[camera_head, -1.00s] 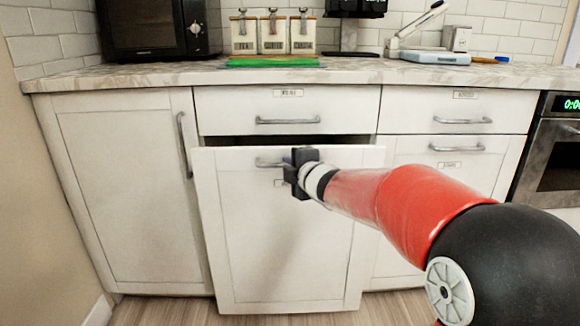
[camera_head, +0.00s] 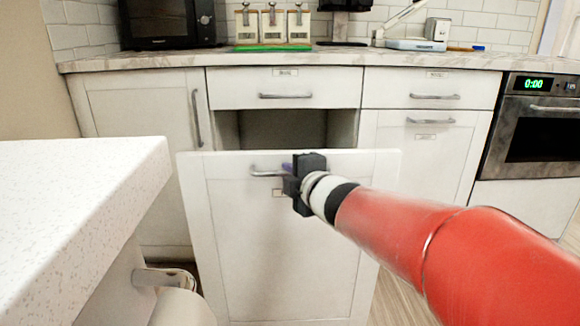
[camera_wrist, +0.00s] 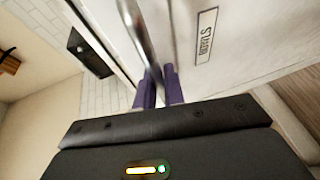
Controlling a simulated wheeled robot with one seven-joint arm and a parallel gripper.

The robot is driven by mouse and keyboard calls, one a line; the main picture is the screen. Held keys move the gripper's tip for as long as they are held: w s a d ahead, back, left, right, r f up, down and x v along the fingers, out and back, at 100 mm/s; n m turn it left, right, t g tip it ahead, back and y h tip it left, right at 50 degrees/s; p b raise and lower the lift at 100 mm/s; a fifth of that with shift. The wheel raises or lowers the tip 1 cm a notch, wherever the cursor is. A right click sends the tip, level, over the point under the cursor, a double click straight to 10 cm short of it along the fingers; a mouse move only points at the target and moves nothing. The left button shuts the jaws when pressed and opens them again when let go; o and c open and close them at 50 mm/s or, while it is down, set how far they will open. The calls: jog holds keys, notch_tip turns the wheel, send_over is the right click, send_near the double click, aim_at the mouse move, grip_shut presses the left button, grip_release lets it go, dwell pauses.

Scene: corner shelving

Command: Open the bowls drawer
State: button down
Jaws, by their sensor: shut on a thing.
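A tall white drawer front (camera_head: 268,245) stands well out from the cabinet in the head view, with the open cabinet space (camera_head: 285,130) showing behind its top edge. My gripper (camera_head: 287,170) is shut on the drawer's grey bar handle (camera_head: 262,172), near the handle's right end. In the wrist view my purple fingers (camera_wrist: 158,88) close around the metal bar (camera_wrist: 146,45). A small label (camera_wrist: 205,35) sits on the front beside the handle; its text is tilted and hard to read. The drawer's contents are hidden.
A white speckled counter (camera_head: 80,200) with a paper roll (camera_head: 182,308) below it stands close at the left. Other shut drawers (camera_head: 285,88) and a door (camera_head: 145,110) line the cabinet. An oven (camera_head: 540,125) is at the right.

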jog(key=shift+s, duration=2.25)
jog(key=c, duration=1.8)
grip_release()
jog(key=shift+o, duration=0.2)
jog(key=p+v, duration=0.2)
jog(key=v, duration=0.5)
jog(key=shift+s+d+p, duration=0.15)
jog(key=shift+s+p, duration=0.2)
